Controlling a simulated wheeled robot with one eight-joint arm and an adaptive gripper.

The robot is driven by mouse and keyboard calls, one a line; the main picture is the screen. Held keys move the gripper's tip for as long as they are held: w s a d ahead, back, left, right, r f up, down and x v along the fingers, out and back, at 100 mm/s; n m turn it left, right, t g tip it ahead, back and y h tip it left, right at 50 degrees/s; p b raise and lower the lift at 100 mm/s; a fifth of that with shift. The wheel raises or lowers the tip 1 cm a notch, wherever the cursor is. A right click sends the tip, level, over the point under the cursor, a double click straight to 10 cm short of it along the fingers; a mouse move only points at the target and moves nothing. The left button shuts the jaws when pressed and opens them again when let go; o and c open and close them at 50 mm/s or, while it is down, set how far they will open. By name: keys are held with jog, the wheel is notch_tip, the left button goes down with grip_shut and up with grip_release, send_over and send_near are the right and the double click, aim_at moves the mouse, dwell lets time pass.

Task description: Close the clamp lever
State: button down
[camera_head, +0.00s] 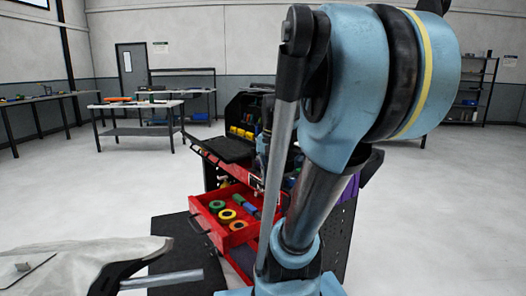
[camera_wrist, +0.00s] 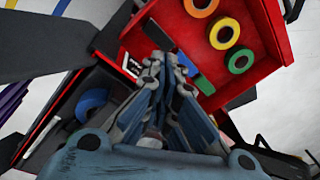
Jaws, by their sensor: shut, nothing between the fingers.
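I cannot pick out the clamp lever with certainty in either view. In the wrist view, my gripper (camera_wrist: 165,62) is shut and empty, its fingertips in front of the red drawer (camera_wrist: 262,12) with tape rolls. How far the tips are from the drawer is unclear. In the head view, the gripper is not clearly visible and my blue arm hides part of the tool cart. The same red drawer (camera_head: 203,222) stands open there. A small blue device (camera_head: 262,145) rises from the cart top beside the arm, too small to identify.
A pale covered shape (camera_head: 70,262) and a dark bracket with a grey rod (camera_head: 165,279) fill the lower left. Workbenches (camera_head: 140,104) stand behind. Open floor (camera_head: 440,220) lies to the right.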

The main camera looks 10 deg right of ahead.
aim_at(253, 158)
jog(key=w+d+r+m, duration=0.3)
jog(key=w+r+m, duration=0.1)
jog(key=w, duration=0.4)
jog(key=w+d+r+m+y, duration=0.1)
jog(key=w+d+r+m, duration=0.2)
jog(key=w, duration=0.6)
jog(key=w+d+r+m+g+y, duration=0.1)
jog(key=w+d+r+m, duration=0.3)
jog(key=w, duration=0.4)
jog(key=shift+w+d+r+m, duration=0.3)
jog(key=shift+d+m, duration=0.2)
jog(key=shift+m, duration=0.1)
jog(key=a+f, duration=0.2)
jog(key=f, duration=0.1)
jog(key=a+f, duration=0.1)
jog(key=f, duration=0.2)
jog(key=a+f, duration=0.2)
jog(key=f, duration=0.1)
jog(key=shift+w+a+f, duration=0.1)
jog(key=shift+a+f, duration=0.2)
jog(key=shift+f, duration=0.1)
jog(key=shift+a, duration=0.45)
jog(key=shift+r, duration=0.1)
